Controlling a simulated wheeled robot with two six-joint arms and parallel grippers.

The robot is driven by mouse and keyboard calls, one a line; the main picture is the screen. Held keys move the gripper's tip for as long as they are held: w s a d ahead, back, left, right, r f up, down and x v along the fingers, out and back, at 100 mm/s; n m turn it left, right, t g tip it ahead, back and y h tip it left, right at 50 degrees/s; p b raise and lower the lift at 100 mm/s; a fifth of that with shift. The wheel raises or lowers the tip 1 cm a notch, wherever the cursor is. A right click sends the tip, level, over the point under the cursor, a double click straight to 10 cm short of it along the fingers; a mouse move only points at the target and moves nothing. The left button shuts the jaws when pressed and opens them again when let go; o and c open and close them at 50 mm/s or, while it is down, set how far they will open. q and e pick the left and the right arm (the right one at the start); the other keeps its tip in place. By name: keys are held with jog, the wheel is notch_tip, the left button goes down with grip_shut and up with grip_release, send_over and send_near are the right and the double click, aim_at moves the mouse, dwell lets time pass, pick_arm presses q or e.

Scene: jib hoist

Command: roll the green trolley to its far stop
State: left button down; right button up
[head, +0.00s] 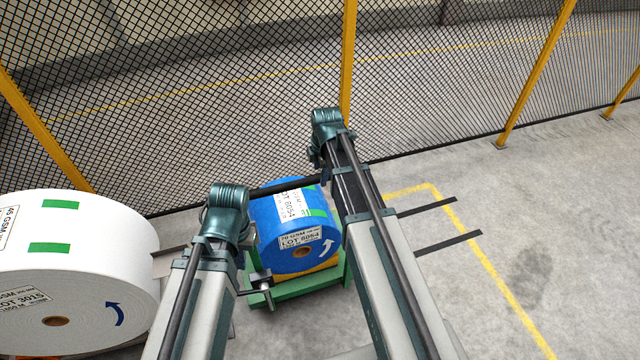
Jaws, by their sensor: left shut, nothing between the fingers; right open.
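The green trolley (310,293) stands on the floor at the middle. It carries a blue roll (276,220) with white labels and green tape on a yellow-orange support (300,277). A dark bar (285,186) crosses near the roll's top; I cannot tell whether it belongs to the trolley. My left gripper (263,284) is shut and empty, low beside the roll's near left side and the trolley's left edge; contact is unclear. My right arm (385,260) passes in front of the trolley's right side. Its gripper is hidden behind the arm.
A large white roll (75,265) stands close on the left. A mesh fence with yellow posts (348,60) closes the back. The floor at right is clear.

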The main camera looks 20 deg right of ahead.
jog(key=shift+w+f+b, duration=0.2)
jog(key=shift+f+b, duration=0.4)
jog(key=shift+f, duration=0.5)
grip_shut()
dwell(0.7)
